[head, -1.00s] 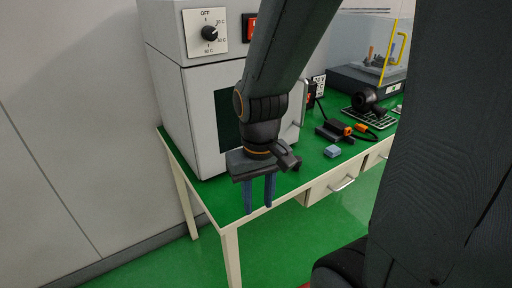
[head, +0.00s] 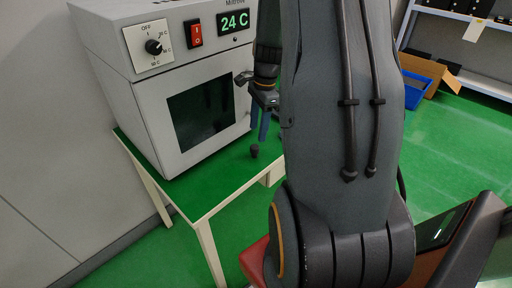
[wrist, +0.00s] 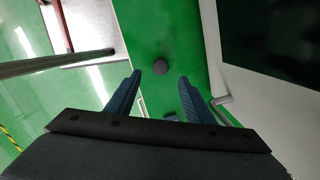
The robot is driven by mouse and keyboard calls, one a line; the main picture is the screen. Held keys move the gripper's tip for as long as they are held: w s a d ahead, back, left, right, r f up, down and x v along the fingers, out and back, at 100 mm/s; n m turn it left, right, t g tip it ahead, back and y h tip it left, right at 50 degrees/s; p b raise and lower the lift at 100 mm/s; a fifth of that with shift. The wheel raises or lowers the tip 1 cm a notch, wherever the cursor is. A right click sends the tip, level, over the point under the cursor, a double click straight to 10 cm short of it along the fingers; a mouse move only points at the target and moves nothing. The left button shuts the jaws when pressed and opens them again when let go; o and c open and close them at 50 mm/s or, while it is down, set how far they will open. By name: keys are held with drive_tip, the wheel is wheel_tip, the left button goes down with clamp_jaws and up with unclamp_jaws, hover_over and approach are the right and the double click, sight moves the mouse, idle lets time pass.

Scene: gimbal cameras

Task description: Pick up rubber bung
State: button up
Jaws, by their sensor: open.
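The rubber bung (head: 254,150) is a small dark round piece on the green table top (head: 200,191), in front of the oven. In the wrist view the bung (wrist: 160,67) shows as a dark disc beyond the fingertips, roughly midway between them. My gripper (head: 260,138) has blue fingers pointing down close to the bung in the head view. In the wrist view the gripper (wrist: 171,82) is open, with nothing between its fingers. My arm hides the right part of the table in the head view.
A white oven (head: 165,85) with a 24 C display stands close behind and left of my gripper. A blue object (wrist: 168,116) lies partly hidden between the fingers' bases in the wrist view. A blue bin (head: 415,90) and cardboard box (head: 428,72) stand farther right.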

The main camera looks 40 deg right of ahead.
sight(255, 146)
drive_tip(key=shift+w+a+f+p, duration=0.15)
drive_tip(key=shift+f+p, duration=0.25)
drive_tip(key=shift+f, duration=0.75)
drive_tip(key=shift+s+a+f+p, duration=0.15)
drive_tip(key=shift+f+p, duration=0.25)
drive_tip(key=shift+f, duration=0.8)
drive_tip(key=shift+w+a+f+p, duration=0.2)
drive_tip(key=shift+f+p, duration=0.2)
drive_tip(key=shift+f, duration=0.75)
drive_tip(key=shift+c, duration=0.5)
drive_tip(key=c, duration=1)
